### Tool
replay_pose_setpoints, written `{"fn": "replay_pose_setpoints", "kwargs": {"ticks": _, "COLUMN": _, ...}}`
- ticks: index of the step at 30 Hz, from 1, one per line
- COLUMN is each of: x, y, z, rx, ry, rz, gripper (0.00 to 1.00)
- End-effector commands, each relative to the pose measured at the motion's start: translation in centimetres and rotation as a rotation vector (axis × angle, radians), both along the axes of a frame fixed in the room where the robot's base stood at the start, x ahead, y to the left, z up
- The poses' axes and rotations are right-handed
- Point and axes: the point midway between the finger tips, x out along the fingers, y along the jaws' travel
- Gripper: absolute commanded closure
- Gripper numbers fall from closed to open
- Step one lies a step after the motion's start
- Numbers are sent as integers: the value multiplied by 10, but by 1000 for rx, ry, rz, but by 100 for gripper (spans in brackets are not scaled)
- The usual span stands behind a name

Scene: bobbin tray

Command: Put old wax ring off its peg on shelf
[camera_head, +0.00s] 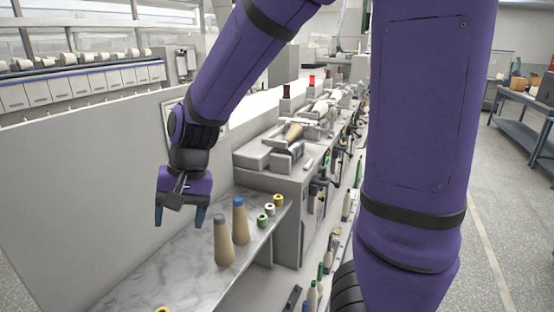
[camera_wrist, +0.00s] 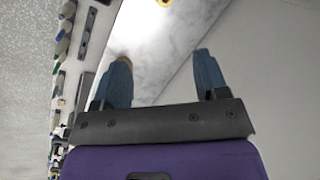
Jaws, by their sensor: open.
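The marble shelf (camera_head: 150,282) runs along the grey panel and also shows in the wrist view (camera_wrist: 165,62). A yellow ring-shaped thing (camera_head: 162,309) is cut off by the bottom edge of the head view; a similar yellow ring (camera_wrist: 138,2) is at the top edge of the wrist view. Small yellow (camera_head: 278,200), white (camera_head: 270,208) and green (camera_head: 262,219) round pieces are at the shelf's far end. I cannot tell which is the old wax ring, and no peg shows clearly. My gripper (camera_head: 180,217) is open and empty above the shelf, fingers down.
Two tan cones, one grey-topped (camera_head: 224,243) and one blue-topped (camera_head: 240,222), stand on the shelf right of my gripper. A grey machine (camera_head: 284,180) with a row of bobbins stands behind the shelf. The shelf's middle, left of the cones, looks clear.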

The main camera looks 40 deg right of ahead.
Motion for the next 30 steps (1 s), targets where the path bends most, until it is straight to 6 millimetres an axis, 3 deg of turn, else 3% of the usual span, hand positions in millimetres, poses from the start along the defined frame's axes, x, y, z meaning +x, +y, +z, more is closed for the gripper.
{"fn": "replay_pose_setpoints", "kwargs": {"ticks": 6, "x": -31, "y": -37, "z": 51, "rx": -6, "ry": -134, "rz": 104, "gripper": 33}}
{"fn": "replay_pose_setpoints", "kwargs": {"ticks": 15, "x": -86, "y": -82, "z": 102, "rx": -130, "ry": -318, "rz": 233, "gripper": 33}}
{"fn": "replay_pose_setpoints", "kwargs": {"ticks": 24, "x": -138, "y": -111, "z": 129, "rx": -329, "ry": -439, "rz": 311, "gripper": 33}}
{"fn": "replay_pose_setpoints", "kwargs": {"ticks": 30, "x": -151, "y": -116, "z": 133, "rx": -388, "ry": -458, "rz": 328, "gripper": 33}}
